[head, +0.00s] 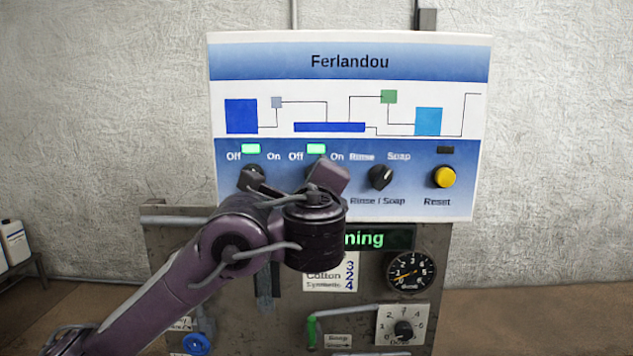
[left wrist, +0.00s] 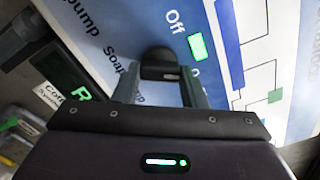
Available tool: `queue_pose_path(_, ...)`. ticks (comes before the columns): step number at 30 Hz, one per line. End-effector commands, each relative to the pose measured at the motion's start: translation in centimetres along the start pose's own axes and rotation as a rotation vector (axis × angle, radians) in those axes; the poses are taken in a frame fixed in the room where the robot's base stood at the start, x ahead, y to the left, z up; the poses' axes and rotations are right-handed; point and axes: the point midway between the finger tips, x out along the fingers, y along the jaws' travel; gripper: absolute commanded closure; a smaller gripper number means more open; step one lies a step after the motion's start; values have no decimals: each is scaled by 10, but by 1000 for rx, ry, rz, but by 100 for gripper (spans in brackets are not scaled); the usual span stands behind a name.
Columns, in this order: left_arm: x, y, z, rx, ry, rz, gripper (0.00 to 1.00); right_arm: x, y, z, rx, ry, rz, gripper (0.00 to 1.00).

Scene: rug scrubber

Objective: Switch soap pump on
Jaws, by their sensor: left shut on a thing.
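The soap pump knob (left wrist: 160,63) is a black rotary switch on the control panel (head: 225,115), beside printed "Off" and "On" and the words "Soap pump". My left gripper (left wrist: 160,76) has a finger on each side of the knob and is shut on it. In the head view my left gripper (head: 320,176) covers the second switch, so that knob is hidden there. The green light (left wrist: 197,47) by the knob is lit; it also shows in the head view (head: 316,149). My right gripper is in neither view.
Left of my gripper is another Off/On knob (head: 253,178) with a lit green light (head: 251,149). To the right are the Rinse/Soap knob (head: 380,177) and yellow Reset button (head: 444,177). Below are a partly covered green-text display (head: 380,238), a gauge (head: 409,272) and a dial (head: 403,330).

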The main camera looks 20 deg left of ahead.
Motion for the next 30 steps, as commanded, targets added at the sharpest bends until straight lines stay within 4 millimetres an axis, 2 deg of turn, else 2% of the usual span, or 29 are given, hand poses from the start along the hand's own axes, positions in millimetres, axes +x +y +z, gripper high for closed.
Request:
queue_pose_path(14,0,-2,3,14,-5,-1,84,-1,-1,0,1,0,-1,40)
queue_pose_path(15,0,-2,3,13,-5,-1,59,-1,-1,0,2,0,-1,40)
queue_pose_path(19,0,-1,2,13,-4,-1,42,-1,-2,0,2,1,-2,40)
queue_pose_path(30,-5,-1,-1,12,1,-2,40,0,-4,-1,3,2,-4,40)
